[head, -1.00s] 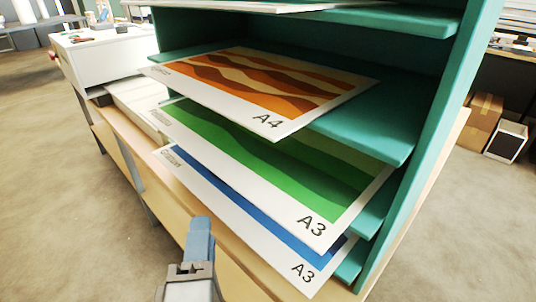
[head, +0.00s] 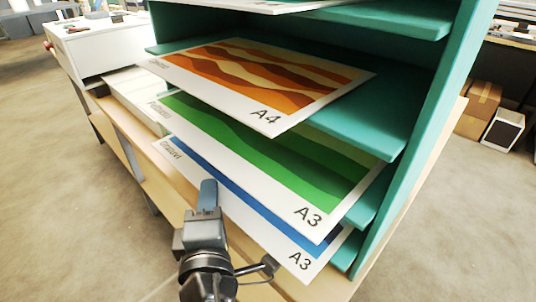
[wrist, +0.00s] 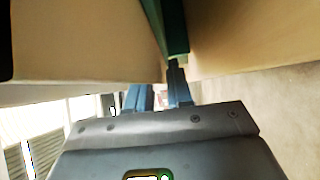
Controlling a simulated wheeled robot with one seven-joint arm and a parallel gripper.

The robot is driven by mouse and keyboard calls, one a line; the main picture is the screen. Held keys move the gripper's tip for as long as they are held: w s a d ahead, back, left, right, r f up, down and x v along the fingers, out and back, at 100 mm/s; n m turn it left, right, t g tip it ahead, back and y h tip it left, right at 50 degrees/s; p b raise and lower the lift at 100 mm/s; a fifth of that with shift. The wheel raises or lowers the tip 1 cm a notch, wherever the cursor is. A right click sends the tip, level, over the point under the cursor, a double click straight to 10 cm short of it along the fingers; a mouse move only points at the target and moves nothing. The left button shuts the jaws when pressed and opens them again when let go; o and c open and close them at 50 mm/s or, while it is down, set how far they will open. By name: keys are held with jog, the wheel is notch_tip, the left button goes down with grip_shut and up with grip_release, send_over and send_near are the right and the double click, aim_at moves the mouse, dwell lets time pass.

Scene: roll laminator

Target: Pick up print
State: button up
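The orange print (head: 262,82) marked A4 is on top. Below it is the green print (head: 265,160) marked A3, and lowest is the blue print (head: 285,233), also marked A3, mostly covered by the green one. My gripper (head: 208,188) is in front of the blue print's front edge, near its middle; contact cannot be told. In the wrist view its two blue fingers (wrist: 158,88) stand apart with a gap between them, and no print is clearly seen there.
The teal rack (head: 425,125) stands on a wooden table (head: 128,135). A white machine (head: 105,50) is at the left. Cardboard boxes (head: 478,108) lie on the floor at the right. The floor at front left is clear.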

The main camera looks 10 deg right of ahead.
grip_shut()
dwell(1.1)
